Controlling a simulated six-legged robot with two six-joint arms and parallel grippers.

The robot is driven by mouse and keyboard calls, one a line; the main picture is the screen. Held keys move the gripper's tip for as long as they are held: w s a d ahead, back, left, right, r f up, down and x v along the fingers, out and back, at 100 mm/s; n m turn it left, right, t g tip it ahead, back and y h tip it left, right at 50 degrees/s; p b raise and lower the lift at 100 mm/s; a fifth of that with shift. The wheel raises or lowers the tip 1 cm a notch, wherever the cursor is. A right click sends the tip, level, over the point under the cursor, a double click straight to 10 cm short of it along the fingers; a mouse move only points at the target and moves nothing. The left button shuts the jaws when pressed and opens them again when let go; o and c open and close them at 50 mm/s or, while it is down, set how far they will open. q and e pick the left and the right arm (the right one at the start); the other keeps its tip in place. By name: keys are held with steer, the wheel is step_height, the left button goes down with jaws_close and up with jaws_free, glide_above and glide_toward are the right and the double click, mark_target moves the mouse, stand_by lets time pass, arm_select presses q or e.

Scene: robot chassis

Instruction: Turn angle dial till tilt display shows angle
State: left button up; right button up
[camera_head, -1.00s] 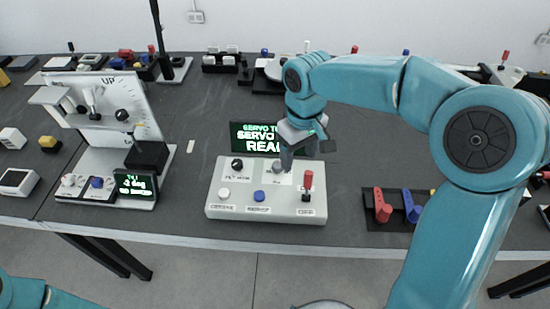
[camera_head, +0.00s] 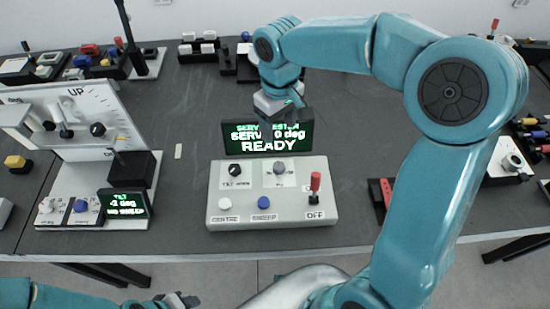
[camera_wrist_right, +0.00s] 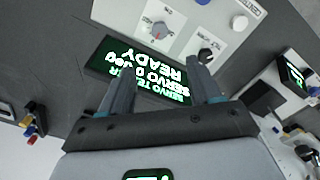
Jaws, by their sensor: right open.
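The white control box (camera_head: 290,211) carries a black dial (camera_head: 235,168) at the left and a grey dial (camera_head: 279,168) at the right. Their labels are too small to read surely. The dials also show in the right wrist view, the grey one (camera_wrist_right: 158,31) and the black one (camera_wrist_right: 205,56). The tilt display (camera_head: 124,204) on the left rig shows green text that looks like -2 deg. My right gripper (camera_head: 279,122) is open and empty, behind the dials and in front of the tester display. My left gripper (camera_head: 178,300) is at the bottom edge, its jaws unclear.
The tester display (camera_head: 240,139) behind the box reads READY and what looks like 0 deg. The box also has a white button (camera_head: 225,205), a blue button (camera_head: 264,203) and a red-topped lever (camera_head: 315,183).

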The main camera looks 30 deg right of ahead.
mark_target(279, 166)
step_height(279, 166, down, 15)
steer(key=shift+s+f, duration=0.1)
steer(key=shift+s, duration=0.1)
steer(key=shift+s+d, duration=0.1)
steer(key=c, duration=1)
arm_select(q)
steer(key=shift+s+d, duration=0.1)
steer(key=shift+s, duration=0.15)
arm_select(e)
steer(key=shift+c, duration=0.2)
